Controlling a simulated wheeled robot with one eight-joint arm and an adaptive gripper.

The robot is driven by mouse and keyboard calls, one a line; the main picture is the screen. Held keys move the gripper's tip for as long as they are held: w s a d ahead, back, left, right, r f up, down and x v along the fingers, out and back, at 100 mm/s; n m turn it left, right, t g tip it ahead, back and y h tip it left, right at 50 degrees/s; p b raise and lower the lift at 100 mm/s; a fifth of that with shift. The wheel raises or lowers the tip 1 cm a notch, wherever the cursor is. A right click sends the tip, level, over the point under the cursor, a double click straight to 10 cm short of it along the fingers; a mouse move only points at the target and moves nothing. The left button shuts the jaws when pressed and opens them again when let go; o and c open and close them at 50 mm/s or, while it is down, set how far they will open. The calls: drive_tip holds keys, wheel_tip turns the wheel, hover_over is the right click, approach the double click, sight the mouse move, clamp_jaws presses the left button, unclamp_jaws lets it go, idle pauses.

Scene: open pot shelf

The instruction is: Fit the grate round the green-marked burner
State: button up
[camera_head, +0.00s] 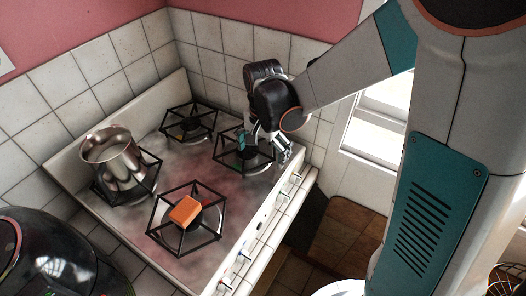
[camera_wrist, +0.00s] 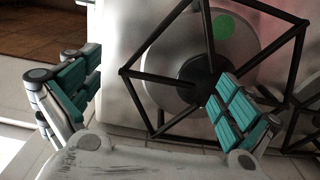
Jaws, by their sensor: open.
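My gripper (camera_head: 264,147) is open over the right-hand burner of the stove. In the wrist view its two teal-padded fingers (camera_wrist: 160,98) are wide apart with nothing held between them. A black wire grate (camera_wrist: 147,73) stands over a round grey burner (camera_wrist: 165,92) with a dark cap. A green mark (camera_wrist: 223,27) shows on that burner, inside the grate's outline. The right finger overlaps the grate in the wrist view; I cannot tell whether they touch. In the head view my gripper partly hides this grate (camera_head: 222,157). I cannot tell whether the grate sits fully down.
A steel pot (camera_head: 112,155) stands on the left grate. An orange block (camera_head: 185,210) lies on the front grate (camera_head: 158,222). Another grate (camera_head: 188,122) stands at the back. Tiled walls close off the back, and knobs (camera_head: 295,177) line the stove's right edge.

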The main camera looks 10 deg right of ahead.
wheel_tip(320, 180, up, 12)
idle(0.6)
drive_tip(key=shift+s+d, duration=0.1)
drive_tip(key=shift+s, duration=0.1)
